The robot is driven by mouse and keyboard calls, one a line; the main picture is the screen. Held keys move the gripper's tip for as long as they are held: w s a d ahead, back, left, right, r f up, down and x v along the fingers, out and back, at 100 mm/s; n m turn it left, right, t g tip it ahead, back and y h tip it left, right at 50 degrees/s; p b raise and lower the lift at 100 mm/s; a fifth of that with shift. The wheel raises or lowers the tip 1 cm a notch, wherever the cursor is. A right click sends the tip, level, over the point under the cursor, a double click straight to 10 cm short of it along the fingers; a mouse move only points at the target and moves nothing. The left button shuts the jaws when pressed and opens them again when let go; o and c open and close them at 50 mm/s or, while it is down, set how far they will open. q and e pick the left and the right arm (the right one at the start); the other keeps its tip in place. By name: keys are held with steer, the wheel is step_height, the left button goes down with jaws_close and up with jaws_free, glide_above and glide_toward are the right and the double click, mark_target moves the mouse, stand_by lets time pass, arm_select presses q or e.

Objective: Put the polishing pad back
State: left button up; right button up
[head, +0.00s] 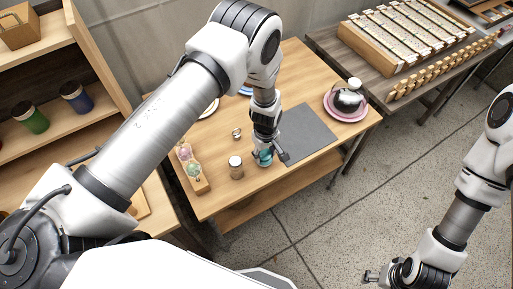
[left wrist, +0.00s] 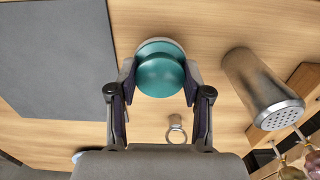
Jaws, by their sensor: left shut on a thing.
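The polishing pad appears to be the round teal piece with a pale rim (left wrist: 160,72), held between the fingers of my left gripper (left wrist: 159,98). In the head view the teal pad (head: 265,158) shows under my left gripper (head: 268,152), just beside the near-left edge of a dark grey mat (head: 308,132). The mat also shows at the left of the left wrist view (left wrist: 55,60). The pad is low over the wooden table (head: 215,190); I cannot tell whether it touches the wood. My right gripper (head: 372,276) is low over the floor, away from the table; its finger opening is unclear.
A metal shaker (head: 236,170) stands left of the pad. A small metal ring-like item (head: 237,133) lies behind it. A wooden rack with coloured balls (head: 201,186) is at the left edge. A pink plate (head: 345,116) with a dome stands right of the mat.

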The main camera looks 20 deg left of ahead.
arm_select(q)
steer(key=shift+s+d+f+b, duration=0.15)
steer(key=shift+d+f, duration=0.05)
steer(key=shift+f, duration=0.25)
steer(key=shift+s+d+f+b, duration=0.15)
steer(key=shift+f, duration=0.3)
steer(key=shift+s+r, duration=0.15)
steer(key=shift+r, duration=0.05)
steer(key=shift+a, duration=0.2)
steer(key=shift+a+f, duration=0.1)
steer(key=shift+f, duration=0.25)
steer(key=o, duration=1.2)
steer(key=shift+w+r, duration=0.1)
steer(key=shift+w, duration=0.1)
steer(key=shift+s+r, duration=0.1)
arm_select(e)
steer(key=shift+s+a+f, duration=0.3)
steer(key=shift+s+f, duration=0.1)
steer(key=shift+f, duration=0.25)
